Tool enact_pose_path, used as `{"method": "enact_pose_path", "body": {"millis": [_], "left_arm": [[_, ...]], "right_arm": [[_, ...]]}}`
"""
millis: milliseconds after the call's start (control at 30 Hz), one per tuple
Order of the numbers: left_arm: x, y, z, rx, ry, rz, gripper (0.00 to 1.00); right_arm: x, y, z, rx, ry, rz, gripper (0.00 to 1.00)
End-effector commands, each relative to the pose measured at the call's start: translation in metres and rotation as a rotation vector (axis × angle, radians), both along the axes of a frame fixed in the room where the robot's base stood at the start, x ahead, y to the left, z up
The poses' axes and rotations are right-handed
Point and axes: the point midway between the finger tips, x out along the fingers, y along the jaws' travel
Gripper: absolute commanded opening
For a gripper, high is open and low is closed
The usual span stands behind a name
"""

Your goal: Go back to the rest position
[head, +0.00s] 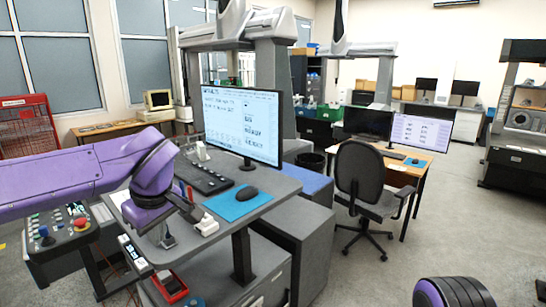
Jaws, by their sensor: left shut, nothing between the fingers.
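My left arm comes in from the left edge, purple, with its wrist bent down over the left part of the grey desk. My left gripper (192,213) is dark, points down and to the right, and is shut with nothing held. It is seen in front of the desk's front edge, left of the blue mouse mat (238,203); whether it touches the desk I cannot tell. A small white item (207,226) shows right at its tip. Only a purple and black piece of my right arm shows at the bottom right; its gripper is out of view.
The desk (262,206) carries a monitor (240,122), a keyboard (203,176) and a mouse (247,193). A control panel (75,228) with a red button stands below my left arm. An office chair (362,190) stands right of the desk. Open floor lies at right.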

Motion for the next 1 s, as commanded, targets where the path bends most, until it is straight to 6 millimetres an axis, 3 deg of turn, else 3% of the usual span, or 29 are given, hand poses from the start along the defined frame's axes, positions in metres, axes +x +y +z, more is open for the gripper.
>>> {"method": "enact_pose_path", "body": {"millis": [233, 367, 467, 533, 667, 800, 867, 1000], "left_arm": [[0.021, 0.015, -0.007, 0.052, -0.221, 0.211, 0.00], [0.036, 0.027, -0.037, 0.119, -0.380, 0.312, 0.00], [0.045, 0.032, -0.091, 0.183, -0.512, 0.336, 0.00], [0.045, 0.033, -0.143, 0.211, -0.583, 0.308, 0.00], [0.027, 0.028, -0.242, 0.213, -0.631, 0.195, 0.00], [-0.017, 0.024, -0.340, 0.179, -0.575, 0.055, 0.00], [-0.043, 0.024, -0.378, 0.161, -0.526, -0.003, 0.00], [-0.114, 0.028, -0.459, 0.128, -0.371, -0.140, 0.00]], "right_arm": [[0.000, 0.000, 0.000, 0.000, 0.000, 0.000, 0.43], [0.000, 0.000, -0.005, 0.000, 0.001, 0.000, 0.43], [0.000, 0.000, -0.015, 0.000, 0.001, 0.000, 0.43], [0.000, 0.000, -0.024, 0.000, 0.002, 0.000, 0.43], [0.000, 0.000, -0.040, 0.000, 0.001, 0.000, 0.43], [0.000, 0.000, -0.056, 0.001, 0.001, 0.000, 0.43], [0.000, 0.000, -0.063, 0.000, 0.001, 0.000, 0.43], [0.000, 0.000, -0.080, 0.000, 0.001, 0.000, 0.43]]}}
